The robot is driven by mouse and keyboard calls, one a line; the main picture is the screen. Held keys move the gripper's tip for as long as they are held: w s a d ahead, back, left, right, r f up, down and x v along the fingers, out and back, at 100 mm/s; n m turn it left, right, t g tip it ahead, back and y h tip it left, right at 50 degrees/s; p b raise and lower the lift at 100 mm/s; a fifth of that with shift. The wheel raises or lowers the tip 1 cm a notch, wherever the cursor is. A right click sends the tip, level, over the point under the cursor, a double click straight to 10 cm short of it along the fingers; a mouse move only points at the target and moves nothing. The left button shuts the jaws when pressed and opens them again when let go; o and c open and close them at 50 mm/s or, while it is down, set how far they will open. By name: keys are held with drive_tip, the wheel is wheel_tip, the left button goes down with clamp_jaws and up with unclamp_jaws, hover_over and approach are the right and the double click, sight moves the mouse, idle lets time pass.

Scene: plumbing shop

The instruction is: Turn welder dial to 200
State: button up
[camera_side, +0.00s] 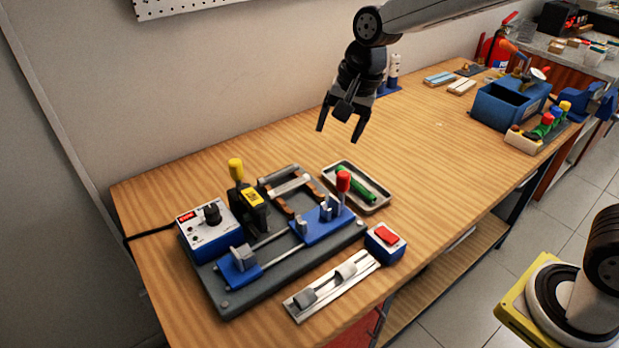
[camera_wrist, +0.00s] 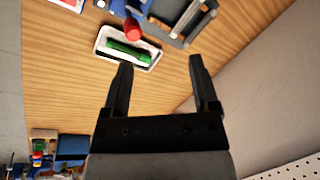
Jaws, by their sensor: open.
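The welder's control box (camera_side: 207,228) is white on top and blue on the sides, with a red label. Its black dial (camera_side: 212,213) stands up from the top face; the number it points to is too small to read. The box sits at the left end of a dark base plate (camera_side: 240,301). My gripper (camera_side: 338,132) is open and empty, high above the bench, to the right of and well apart from the dial. In the wrist view my gripper (camera_wrist: 160,80) also shows open, with bare wood between its fingers. The dial is not visible in the wrist view.
A yellow-topped lever (camera_side: 236,170) and a red-topped lever (camera_side: 343,181) stand up from the fixture. A tray (camera_side: 376,206) holds a green cylinder (camera_side: 364,182). A red-button box (camera_side: 386,240) and metal rail (camera_side: 300,305) lie in front. The bench's middle (camera_side: 430,150) is clear.

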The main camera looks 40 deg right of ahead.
drive_tip(key=w+a+f+m+y, duration=0.1)
drive_tip(key=w+a+m, duration=0.55)
drive_tip(key=a, duration=0.35)
drive_tip(key=m+g+y, duration=0.1)
drive_tip(key=m, duration=0.4)
approach(212, 208)
drive_tip(key=shift+x, duration=1)
drive_tip(key=shift+d+f, duration=0.1)
drive_tip(key=shift+x, duration=3.8)
drive_tip(key=shift+n, duration=0.25)
clamp_jaws()
